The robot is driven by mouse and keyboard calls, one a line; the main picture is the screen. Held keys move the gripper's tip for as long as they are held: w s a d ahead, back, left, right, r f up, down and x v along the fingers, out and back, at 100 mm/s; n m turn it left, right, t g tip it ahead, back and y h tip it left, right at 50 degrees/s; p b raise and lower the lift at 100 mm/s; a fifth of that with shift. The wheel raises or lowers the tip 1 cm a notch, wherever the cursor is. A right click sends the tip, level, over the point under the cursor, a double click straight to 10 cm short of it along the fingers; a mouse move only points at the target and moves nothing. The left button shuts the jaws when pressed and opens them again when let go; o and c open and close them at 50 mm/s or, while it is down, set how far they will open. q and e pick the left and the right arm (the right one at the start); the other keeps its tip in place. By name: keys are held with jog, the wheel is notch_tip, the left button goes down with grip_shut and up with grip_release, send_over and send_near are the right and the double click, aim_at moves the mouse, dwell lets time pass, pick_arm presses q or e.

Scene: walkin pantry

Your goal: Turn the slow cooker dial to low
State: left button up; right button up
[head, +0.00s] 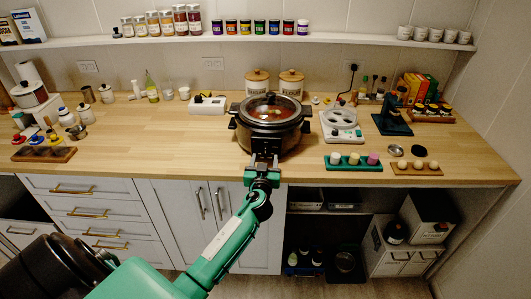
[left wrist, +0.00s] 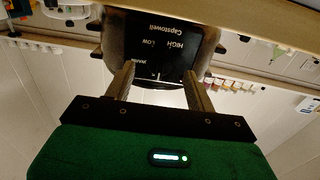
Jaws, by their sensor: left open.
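The slow cooker (head: 268,132) is black with a glass lid and stands near the counter's front edge. My left gripper (head: 264,163) is at the cooker's front and hides its control panel in the head view. In the left wrist view the cooker's dark panel (left wrist: 160,42) appears upside down, with the words High and Low in white. The left gripper (left wrist: 160,70) is open there, its fingers on either side of the panel's lower part. A small white mark shows between the fingertips. The dial's outline and setting are too dark to tell. My right gripper is not in view.
A green tray with colored pieces (head: 352,166) and a wooden tray (head: 415,168) lie right of the cooker.

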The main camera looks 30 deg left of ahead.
aim_at(266, 152)
pick_arm(q)
jog(key=shift+x, duration=1.5)
jog(key=c, duration=1)
